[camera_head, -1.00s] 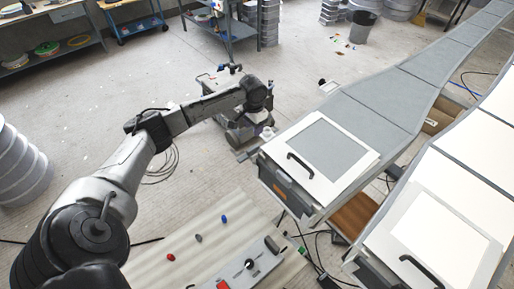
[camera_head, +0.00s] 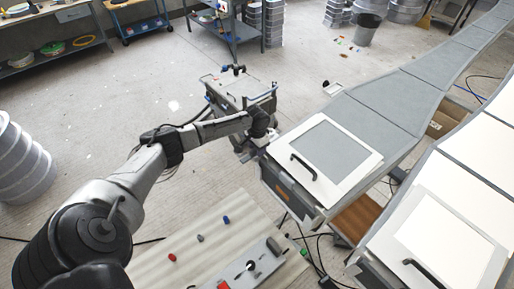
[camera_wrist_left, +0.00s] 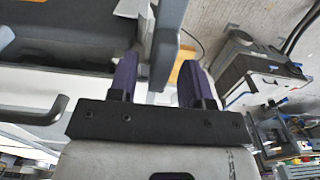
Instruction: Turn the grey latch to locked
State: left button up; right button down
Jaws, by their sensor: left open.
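My left gripper (camera_head: 257,142) is pointed down at the left side of the near grey mould box (camera_head: 290,186). In the left wrist view its two purple fingers (camera_wrist_left: 155,84) are apart. A light grey upright piece (camera_wrist_left: 165,45) shows between and beyond the fingertips; it may be the grey latch, but I cannot tell its setting or whether the fingers touch it. In the head view the gripper and wrist largely hide that spot. My right gripper is out of view.
The mould box has a white-framed lid with a black handle (camera_head: 304,167). A panel (camera_head: 190,262) with red, grey and blue knobs lies below. A grey cart (camera_head: 240,90) stands behind my wrist. A second white mould (camera_head: 435,235) is at right.

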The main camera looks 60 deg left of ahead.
pick_arm(q)
jog(key=c, duration=0.7)
grip_shut()
